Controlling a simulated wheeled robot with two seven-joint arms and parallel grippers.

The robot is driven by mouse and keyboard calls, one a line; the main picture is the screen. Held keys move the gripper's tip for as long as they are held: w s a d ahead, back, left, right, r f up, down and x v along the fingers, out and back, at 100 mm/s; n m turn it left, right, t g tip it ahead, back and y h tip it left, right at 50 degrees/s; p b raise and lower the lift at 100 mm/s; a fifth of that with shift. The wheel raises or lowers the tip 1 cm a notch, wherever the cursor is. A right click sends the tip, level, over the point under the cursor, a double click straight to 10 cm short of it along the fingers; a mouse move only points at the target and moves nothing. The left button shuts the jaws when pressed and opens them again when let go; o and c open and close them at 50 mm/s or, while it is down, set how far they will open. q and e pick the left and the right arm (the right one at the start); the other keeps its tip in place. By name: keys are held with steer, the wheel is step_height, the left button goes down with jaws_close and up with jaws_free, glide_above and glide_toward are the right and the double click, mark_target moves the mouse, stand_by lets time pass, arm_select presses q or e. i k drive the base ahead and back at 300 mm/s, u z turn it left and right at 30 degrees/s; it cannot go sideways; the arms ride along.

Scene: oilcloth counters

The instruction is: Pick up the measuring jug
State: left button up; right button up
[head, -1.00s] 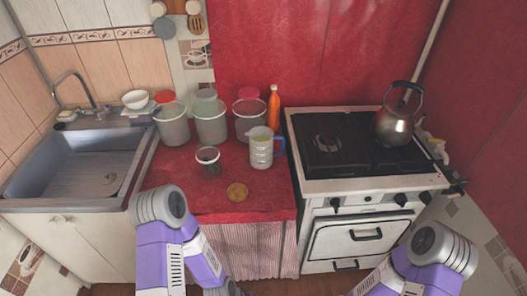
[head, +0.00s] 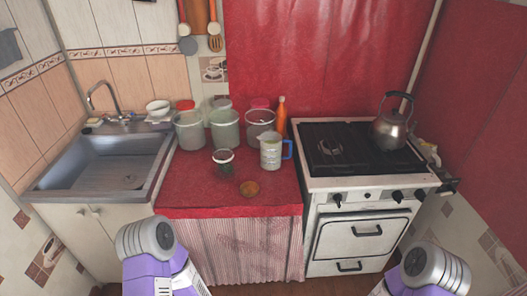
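The measuring jug (head: 270,152) is pale and translucent with a blue handle on its right side. It stands upright on the red oilcloth counter (head: 190,188), left of the stove. My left arm shows at the lower left and my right arm at the lower right, both in front of the counter and well apart from the jug. Neither gripper's fingers are in view.
Behind the jug stand several translucent containers (head: 224,130) and an orange bottle (head: 282,117). The stove (head: 358,184) with a kettle (head: 390,130) is right, the sink (head: 105,170) left.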

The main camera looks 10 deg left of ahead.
mark_target(276, 151)
steer(key=z, duration=0.1)
steer(key=i, duration=0.85)
steer(key=z, duration=0.55)
